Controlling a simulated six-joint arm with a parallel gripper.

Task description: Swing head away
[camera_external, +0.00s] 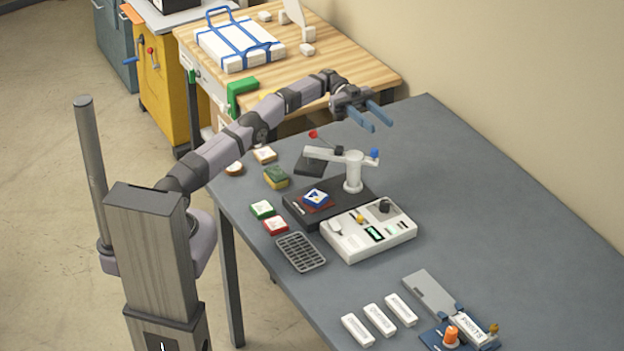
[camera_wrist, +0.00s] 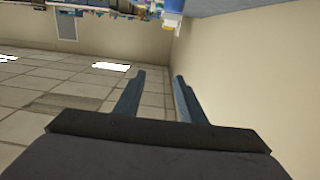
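The press head is a light grey swing arm (camera_external: 340,157) on a round post (camera_external: 353,180) that stands on a black base plate (camera_external: 325,207). A red ball (camera_external: 313,134) tops a thin lever near the arm's left end, and a blue knob (camera_external: 375,153) sits at its right end. A small blue and white piece (camera_external: 316,197) lies on the base in front of the arm. My gripper (camera_external: 380,120) is open and empty, above and behind the swing arm, apart from it. In the wrist view my two fingers (camera_wrist: 160,95) are spread with nothing between them.
A white control box (camera_external: 368,230) stands right in front of the press. White labelled bars (camera_external: 379,319) and a blue fixture (camera_external: 460,332) are at the front. The table's right side (camera_external: 500,200) is clear.

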